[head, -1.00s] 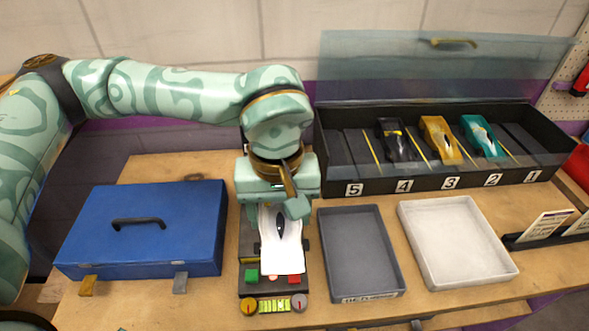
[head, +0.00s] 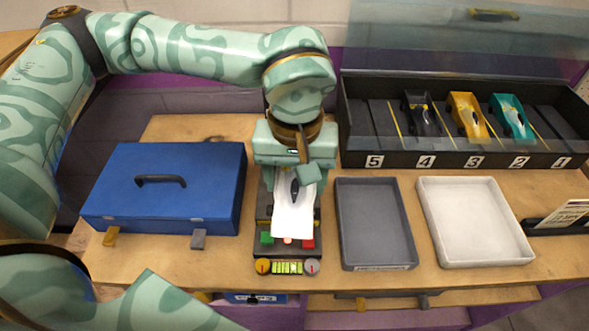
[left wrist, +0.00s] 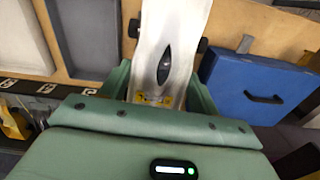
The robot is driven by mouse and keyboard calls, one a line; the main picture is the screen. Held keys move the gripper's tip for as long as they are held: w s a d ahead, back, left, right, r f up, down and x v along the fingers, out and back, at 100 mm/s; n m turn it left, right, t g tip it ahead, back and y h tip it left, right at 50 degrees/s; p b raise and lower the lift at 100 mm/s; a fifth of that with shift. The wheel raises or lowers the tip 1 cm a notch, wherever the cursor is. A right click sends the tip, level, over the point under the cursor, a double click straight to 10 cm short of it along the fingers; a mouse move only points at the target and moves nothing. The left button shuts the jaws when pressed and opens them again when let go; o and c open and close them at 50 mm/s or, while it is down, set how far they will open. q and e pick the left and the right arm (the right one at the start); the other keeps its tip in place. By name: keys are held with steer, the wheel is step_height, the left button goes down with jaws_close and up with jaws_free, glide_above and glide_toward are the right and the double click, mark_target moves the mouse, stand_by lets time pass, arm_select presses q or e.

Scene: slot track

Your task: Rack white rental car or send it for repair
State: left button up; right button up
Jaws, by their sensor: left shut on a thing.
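The white car (head: 292,212) sits over the dark test stand (head: 287,252) in the head view, its tail end under my left gripper. My left gripper (head: 294,180) points down and is shut on the white car. The left wrist view shows the car's body (left wrist: 168,50) with a dark oval cockpit between the green fingers. The stand's front has a green button, a red button, two round dials and a lit yellow-green display. A black rack (head: 460,150) with slots numbered 5 to 1 stands at the back right. My right gripper is not in view.
Dark (head: 424,128), yellow (head: 468,117) and teal (head: 512,118) cars occupy slots 4, 3 and 2; slots 5 and 1 look empty. The rack's clear lid is raised. An empty grey tray (head: 375,225), an empty white tray (head: 475,225) and a closed blue case (head: 165,190) flank the stand.

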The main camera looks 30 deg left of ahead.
arm_select(q)
steer(key=shift+s+d+r+n, duration=0.15)
steer(key=shift+d+r+n, duration=0.25)
steer(key=shift+d, duration=0.1)
steer(key=shift+a, duration=0.1)
steer(key=w+a+f, duration=0.2)
steer(key=w+f, duration=0.1)
steer(key=w+a+f, duration=0.3)
steer(key=w, duration=0.1)
steer(key=w+a+f+b, duration=0.1)
steer(key=w+a+f, duration=0.1)
steer(key=w+f, duration=0.1)
steer(key=shift+w+a+f, duration=0.2)
steer(key=shift+w+a, duration=0.05)
steer(key=shift+w, duration=0.25)
steer(key=shift+w+a+f+b, duration=0.1)
steer(key=shift+a+f+b, duration=0.05)
steer(key=shift+f, duration=0.4)
steer(key=shift+w+a+f+b, duration=0.1)
steer(key=shift+f+b, duration=0.05)
steer(key=shift+f, duration=0.35)
steer(key=shift+f+p, duration=0.35)
steer(key=shift+f, duration=0.05)
steer(key=shift+w+f, duration=0.1)
steer(key=shift+f, duration=0.1)
